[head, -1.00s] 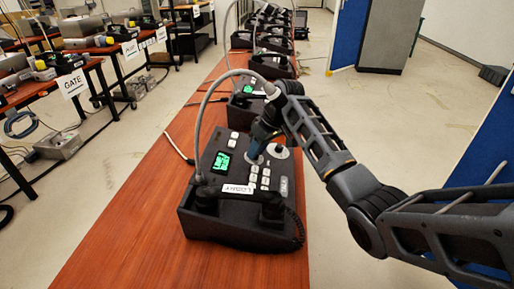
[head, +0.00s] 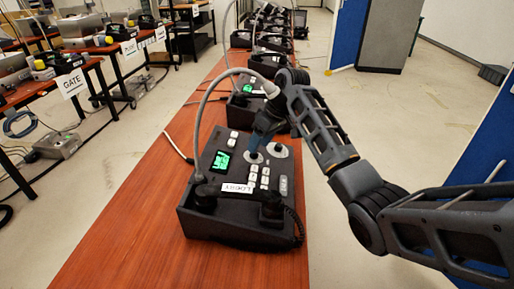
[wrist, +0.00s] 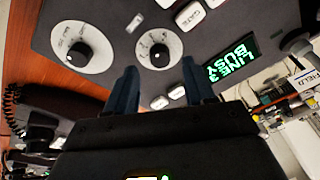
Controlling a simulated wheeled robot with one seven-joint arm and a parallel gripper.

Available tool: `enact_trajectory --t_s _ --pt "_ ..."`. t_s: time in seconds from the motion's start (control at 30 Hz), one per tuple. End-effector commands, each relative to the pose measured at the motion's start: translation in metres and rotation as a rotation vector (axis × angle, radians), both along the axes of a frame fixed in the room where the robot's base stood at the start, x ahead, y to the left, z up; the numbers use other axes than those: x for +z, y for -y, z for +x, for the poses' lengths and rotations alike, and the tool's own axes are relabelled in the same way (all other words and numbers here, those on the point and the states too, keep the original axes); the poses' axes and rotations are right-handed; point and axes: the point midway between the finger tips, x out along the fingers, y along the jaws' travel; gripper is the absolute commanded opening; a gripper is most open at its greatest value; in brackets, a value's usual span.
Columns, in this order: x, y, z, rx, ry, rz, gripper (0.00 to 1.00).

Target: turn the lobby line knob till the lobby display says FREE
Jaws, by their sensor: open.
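The lobby phone is a black desk console with a LOBBY label (head: 237,188), on the wooden bench. Its green display (head: 221,161) reads LINE 3 BUSY in the wrist view (wrist: 230,58), where it appears turned. A black knob on a white dial with marks (wrist: 158,48) lies just beyond my fingertips, roughly centred between them. A second knob on a larger white dial (wrist: 82,47) sits to its left in that view. My gripper (head: 256,150) is over the knob nearer the display, its fingers (wrist: 159,68) apart on either side, with nothing held; contact cannot be seen.
White buttons (head: 259,177) sit beside the knobs, close to my fingers. A handset with a coiled cord (head: 297,228) lies along the console's front. More phones (head: 272,64) stand farther along the bench.

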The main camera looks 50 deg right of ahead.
Motion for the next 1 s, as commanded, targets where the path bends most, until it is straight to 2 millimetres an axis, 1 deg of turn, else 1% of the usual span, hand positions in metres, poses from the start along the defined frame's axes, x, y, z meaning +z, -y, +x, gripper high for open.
enact_trajectory --t_s 0.03,0.2,0.33,0.47,1.0 --pt "0.009 0.002 -0.002 0.0 0.003 -0.002 0.54" --pt "0.032 0.007 -0.01 0.001 0.003 -0.001 0.54" --pt "0.041 0.008 -0.014 0.002 0.001 -0.001 0.54" --pt "0.045 0.009 -0.016 0.002 0.0 -0.001 0.54" --pt "0.044 0.009 -0.016 0.001 0.0 0.0 0.54"
